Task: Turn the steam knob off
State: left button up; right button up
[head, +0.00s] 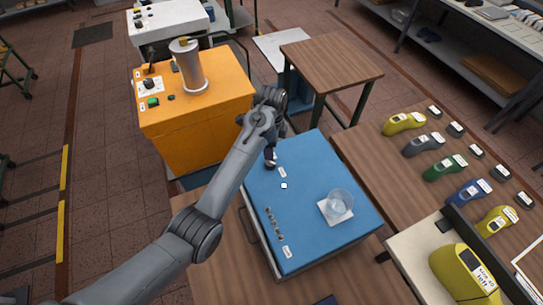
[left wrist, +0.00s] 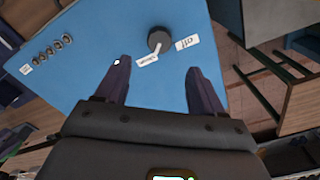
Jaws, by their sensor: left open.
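The black steam knob (left wrist: 158,40) sits on the blue panel (left wrist: 105,25) in the left wrist view. Its white pointer is directed toward the label "Steam" (left wrist: 148,60); the label "off" (left wrist: 187,43) is to its right. My left gripper (left wrist: 157,68) is open and empty, with its fingers apart and the knob ahead of the gap between them. In the head view my left gripper (head: 270,158) is over the far left part of the blue panel (head: 310,225); I cannot make out the knob there. My right gripper is not in view.
A clear cup (head: 339,204) stands on a white pad on the blue panel, near a row of small metal buttons (head: 275,224). An orange machine (head: 215,110) is behind on the left. Several colored shoe lasts (head: 446,167) lie on the bench to the right.

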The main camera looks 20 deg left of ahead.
aim_at(271, 163)
pick_arm(q)
notch_tip(271, 163, down, 8)
jog(key=shift+s+r+p, duration=0.1)
jog(key=shift+r+p, duration=0.05)
jog(key=shift+p, duration=0.2)
jog(key=shift+f, duration=0.7)
jog(key=c, duration=1.1)
jog(key=shift+o, duration=0.2)
jog(key=shift+r, duration=0.1)
